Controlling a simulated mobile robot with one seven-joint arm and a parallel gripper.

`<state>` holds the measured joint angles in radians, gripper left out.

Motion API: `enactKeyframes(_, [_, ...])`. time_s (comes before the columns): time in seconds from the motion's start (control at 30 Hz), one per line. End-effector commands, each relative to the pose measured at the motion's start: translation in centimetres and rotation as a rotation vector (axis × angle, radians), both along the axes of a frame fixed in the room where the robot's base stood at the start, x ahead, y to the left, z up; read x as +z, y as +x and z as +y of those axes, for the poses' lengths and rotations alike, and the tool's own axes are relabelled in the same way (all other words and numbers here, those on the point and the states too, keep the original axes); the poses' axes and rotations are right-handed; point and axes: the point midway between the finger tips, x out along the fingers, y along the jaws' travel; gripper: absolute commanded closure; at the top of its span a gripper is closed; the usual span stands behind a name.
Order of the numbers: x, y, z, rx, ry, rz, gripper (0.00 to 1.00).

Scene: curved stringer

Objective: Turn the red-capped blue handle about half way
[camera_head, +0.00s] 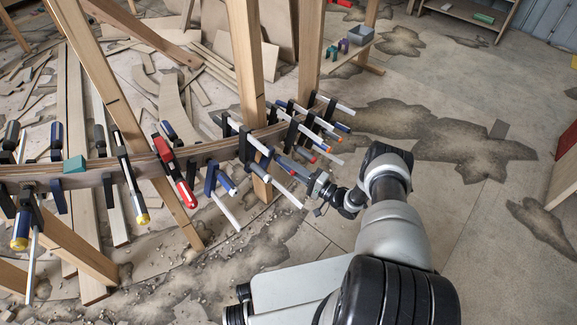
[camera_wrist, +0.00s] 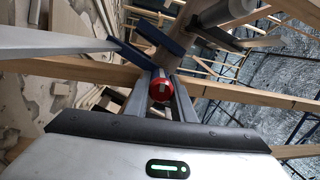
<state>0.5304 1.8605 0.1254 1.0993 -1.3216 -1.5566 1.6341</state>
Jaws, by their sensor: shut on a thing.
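The red-capped handle shows end-on in the wrist view, its round red cap (camera_wrist: 160,90) centred between the two fingers of my gripper (camera_wrist: 163,78). My gripper is shut on it, with a finger along each side. The cap has a small pale mark. Most of the handle behind the cap is hidden. In the head view my gripper (camera_head: 300,174) reaches from the right to a clamp on the curved wooden stringer (camera_head: 90,178).
Several other clamps line the stringer, including a red one (camera_head: 176,172) and a white-barred one (camera_head: 286,192) close below my gripper. Wooden posts (camera_head: 246,60) rise behind. The stained floor (camera_head: 470,140) at the right is mostly open.

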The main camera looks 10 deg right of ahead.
Motion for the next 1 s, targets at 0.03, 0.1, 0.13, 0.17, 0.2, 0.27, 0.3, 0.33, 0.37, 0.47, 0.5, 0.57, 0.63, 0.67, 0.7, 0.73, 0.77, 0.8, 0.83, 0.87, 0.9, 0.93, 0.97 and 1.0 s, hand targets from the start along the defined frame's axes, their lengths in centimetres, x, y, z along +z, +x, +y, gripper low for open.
enactKeyframes(0.03, [-0.18, -0.21, 0.02, 0.004, 0.012, 0.011, 1.0])
enactKeyframes(0.1, [-0.2, -0.21, 0.02, 0.007, 0.026, 0.021, 1.0])
enactKeyframes(0.13, [-0.2, -0.21, 0.02, 0.008, 0.031, 0.025, 1.0])
enactKeyframes(0.17, [-0.2, -0.21, 0.02, 0.009, 0.035, 0.027, 1.0])
enactKeyframes(0.2, [-0.2, -0.21, 0.02, 0.01, 0.039, 0.03, 1.0])
enactKeyframes(0.27, [-0.2, -0.22, 0.02, 0.01, 0.043, 0.033, 1.0])
enactKeyframes(0.3, [-0.2, -0.21, 0.02, 0.011, 0.046, 0.035, 1.0])
enactKeyframes(0.33, [-0.2, -0.22, 0.02, 0.011, 0.046, 0.035, 1.0])
enactKeyframes(0.37, [-0.2, -0.23, 0.02, 0.011, 0.047, 0.036, 1.0])
enactKeyframes(0.47, [-0.2, -0.23, 0.02, 0.011, 0.048, 0.037, 1.0])
enactKeyframes(0.5, [-0.2, -0.23, 0.02, 0.011, 0.048, 0.037, 1.0])
enactKeyframes(0.57, [-0.21, -0.23, 0.02, 0.011, 0.047, 0.036, 1.0])
enactKeyframes(0.63, [-0.21, -0.24, 0.02, 0.011, 0.047, 0.036, 1.0])
enactKeyframes(0.67, [-0.21, -0.24, 0.02, 0.011, 0.047, 0.036, 1.0])
enactKeyframes(0.7, [-0.2, -0.24, 0.02, 0.011, 0.047, 0.036, 0.71])
enactKeyframes(0.73, [-0.2, -0.23, 0.02, 0.011, 0.047, 0.036, 0.66])
enactKeyframes(0.77, [-0.19, -0.21, 0.02, 0.011, 0.047, 0.035, 0.61])
enactKeyframes(0.8, [-0.16, -0.18, 0.01, 0.01, 0.047, 0.035, 0.59])
enactKeyframes(0.83, [-0.15, -0.16, 0.01, 0.01, 0.047, 0.035, 0.59])
enactKeyframes(0.87, [-0.14, -0.15, 0.01, 0.01, 0.046, 0.034, 0.59])
enactKeyframes(0.9, [-0.12, -0.14, 0.01, 0.01, 0.046, 0.034, 0.59])
enactKeyframes(0.93, [-0.11, -0.12, 0.02, 0.01, 0.047, 0.033, 0.59])
enactKeyframes(0.97, [-0.11, -0.1, 0.02, 0.01, 0.047, 0.033, 0.59])
enactKeyframes(1.0, [-0.1, -0.09, 0.01, 0.01, 0.046, 0.033, 0.59])
